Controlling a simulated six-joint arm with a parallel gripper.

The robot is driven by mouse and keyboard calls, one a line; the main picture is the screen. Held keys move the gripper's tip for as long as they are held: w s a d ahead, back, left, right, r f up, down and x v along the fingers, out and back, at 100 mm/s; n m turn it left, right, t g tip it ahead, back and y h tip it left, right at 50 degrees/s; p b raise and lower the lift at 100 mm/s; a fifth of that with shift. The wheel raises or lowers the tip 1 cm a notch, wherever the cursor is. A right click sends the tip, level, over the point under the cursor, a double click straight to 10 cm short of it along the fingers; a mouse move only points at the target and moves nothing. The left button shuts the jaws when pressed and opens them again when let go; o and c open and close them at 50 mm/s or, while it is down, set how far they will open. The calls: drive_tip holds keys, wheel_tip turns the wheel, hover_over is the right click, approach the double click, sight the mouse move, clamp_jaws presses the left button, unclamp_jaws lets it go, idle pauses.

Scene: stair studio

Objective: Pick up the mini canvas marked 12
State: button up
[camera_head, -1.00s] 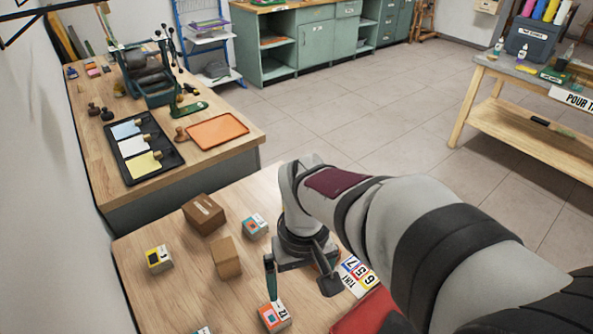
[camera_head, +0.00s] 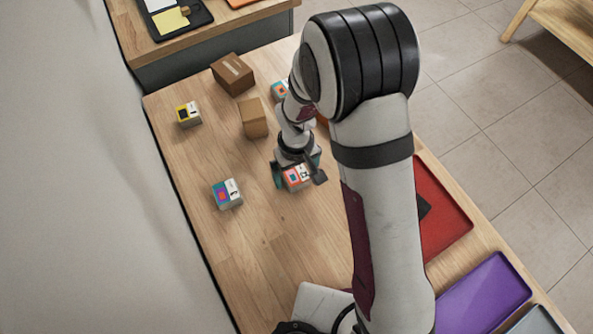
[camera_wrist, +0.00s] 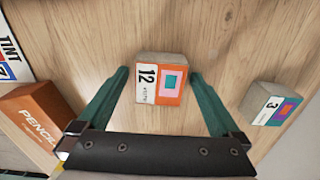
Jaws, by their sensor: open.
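The mini canvas marked 12 (camera_wrist: 162,80) is a small block with a white label and an orange, pink and teal picture. It stands on the wooden table, and in the head view (camera_head: 296,177) it is partly covered by my gripper. My gripper (camera_wrist: 160,74) is open, with one green finger on each side of the canvas. A gap shows at both sides, so the fingers do not grip it. In the head view my gripper (camera_head: 297,168) is right at the block; its exact height is hard to tell.
A canvas marked 3 (camera_wrist: 270,108) stands to the right. An orange-brown pencil box (camera_wrist: 30,120) and a TINT card (camera_wrist: 12,52) lie left. Brown boxes (camera_head: 234,76) (camera_head: 253,118) and a yellow-black canvas (camera_head: 189,115) stand further back. Red (camera_head: 450,225) and purple (camera_head: 487,295) trays lie right.

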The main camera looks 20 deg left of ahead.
drive_tip(key=c, duration=1.4)
drive_tip(key=shift+o, duration=0.2)
drive_tip(key=shift+r, duration=0.1)
